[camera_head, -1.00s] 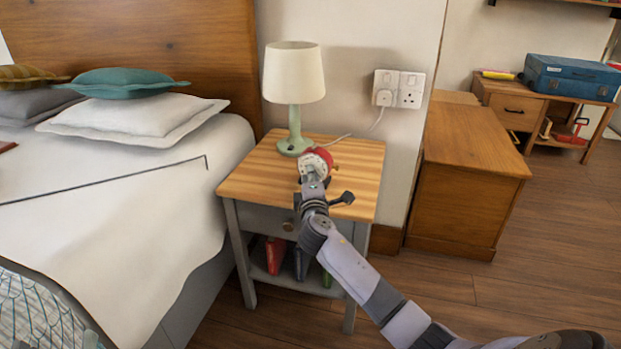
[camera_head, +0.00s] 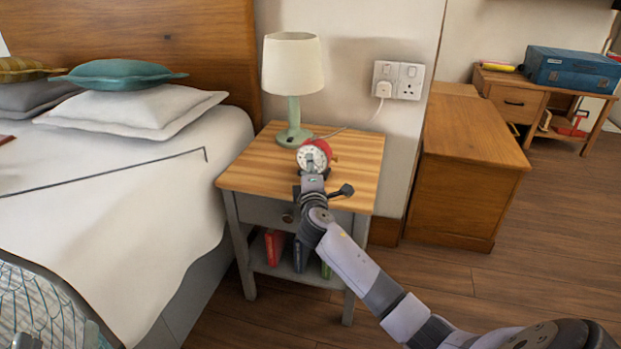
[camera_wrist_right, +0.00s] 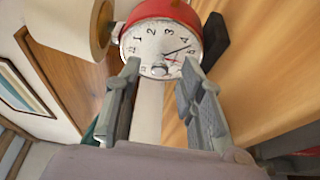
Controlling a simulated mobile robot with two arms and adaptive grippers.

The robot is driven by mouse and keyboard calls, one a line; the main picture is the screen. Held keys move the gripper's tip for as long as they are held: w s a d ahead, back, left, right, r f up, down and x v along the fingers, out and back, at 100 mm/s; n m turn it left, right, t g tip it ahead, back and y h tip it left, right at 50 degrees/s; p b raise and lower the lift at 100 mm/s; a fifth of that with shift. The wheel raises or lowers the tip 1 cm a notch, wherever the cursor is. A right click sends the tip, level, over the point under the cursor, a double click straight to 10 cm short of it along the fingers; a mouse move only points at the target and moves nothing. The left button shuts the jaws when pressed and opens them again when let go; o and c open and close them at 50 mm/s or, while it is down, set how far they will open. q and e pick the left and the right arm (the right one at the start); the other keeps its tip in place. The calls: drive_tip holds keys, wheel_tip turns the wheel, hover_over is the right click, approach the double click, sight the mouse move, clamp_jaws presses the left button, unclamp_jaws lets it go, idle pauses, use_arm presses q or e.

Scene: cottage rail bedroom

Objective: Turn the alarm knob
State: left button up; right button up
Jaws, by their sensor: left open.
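A red alarm clock (camera_head: 316,153) with a white dial stands on the nightstand, near the lamp. In the right wrist view the red clock (camera_wrist_right: 162,30) faces me, with a small grey knob (camera_wrist_right: 160,70) low on its dial. My right gripper (camera_wrist_right: 160,68) is open, its two fingers apart on either side of the knob, with no clear contact. In the head view my right gripper (camera_head: 312,178) is in front of the clock and hides its lower part. My left gripper (camera_head: 58,338) shows only partly at the bottom left edge, open and away from the clock.
The wooden nightstand (camera_head: 250,165) holds a lamp (camera_head: 293,70) behind the clock. Its cord runs to a wall socket (camera_head: 398,80). The bed (camera_head: 130,210) is on the left, a wooden cabinet (camera_head: 470,170) on the right. Books (camera_head: 273,247) sit on the lower shelf.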

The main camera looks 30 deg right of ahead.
drive_tip(key=v, duration=1.1)
drive_tip(key=shift+s+a, duration=0.15)
drive_tip(key=shift+s, duration=0.1)
